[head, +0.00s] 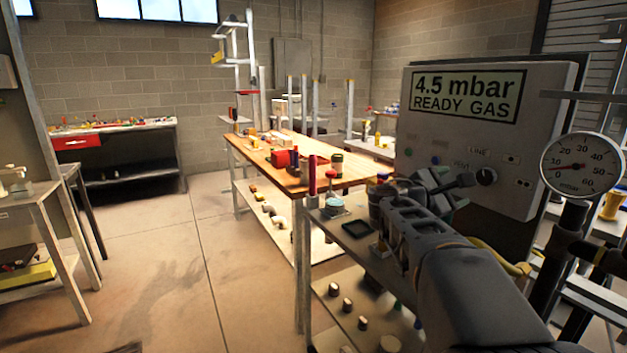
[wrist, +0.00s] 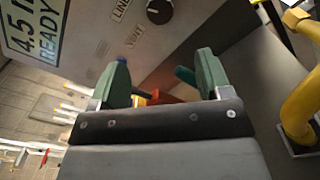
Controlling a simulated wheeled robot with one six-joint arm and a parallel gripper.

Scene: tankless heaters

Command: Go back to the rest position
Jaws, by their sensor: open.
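My gripper (head: 457,183) is at the right of the head view, in front of the lower part of a grey gas control box (head: 540,100). The box display reads "4.5 mbar READY GAS". In the wrist view my gripper (wrist: 160,80) shows two green fingertips spread apart, with nothing held between them. The box's black knob (head: 486,176) is just above and to the right of the gripper in the head view. The knob also shows at the top of the wrist view (wrist: 159,11). My arm hides part of the bench under the box.
A round pressure gauge (head: 581,166) stands right of the box. A yellow pipe (wrist: 304,108) is close on the right in the wrist view. A wooden workbench (head: 262,147) with tools stands mid-room. Open floor (head: 170,260) lies to the left.

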